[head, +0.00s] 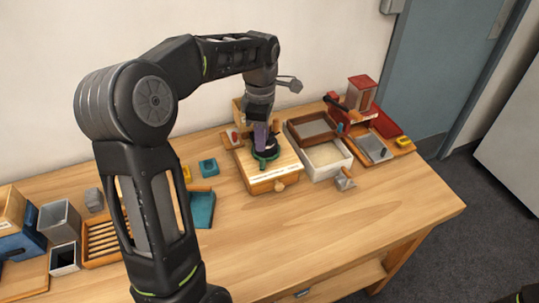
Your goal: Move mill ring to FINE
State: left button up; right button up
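The mill (283,181) is a light wooden box with a small front knob, standing near the back middle of the table. A dark green ring (266,157) sits on its top around a dark centre piece. My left gripper (262,146) points down at the ring from above, at or very near it. Its fingertips are small and partly hidden, so I cannot tell whether they hold the ring. Markings run along the mill's front edge but are too small to read, so the ring's setting is unclear. My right gripper is not in view.
Right of the mill are a white tray (343,164) with a brown-framed sieve (313,126), a metal scoop (344,180) and a red-topped device (361,93). Teal pieces and a slatted wooden rack (102,238) lie left. The table's front right (390,215) is clear.

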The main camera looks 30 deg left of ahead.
aim_at(262, 159)
pick_arm(q)
jog(key=shift+n, duration=1.2)
jog(key=shift+f, duration=0.45)
notch_tip(262, 159, down, 7)
jog(key=b, duration=0.2)
jog(key=shift+b, duration=0.3)
grip_shut()
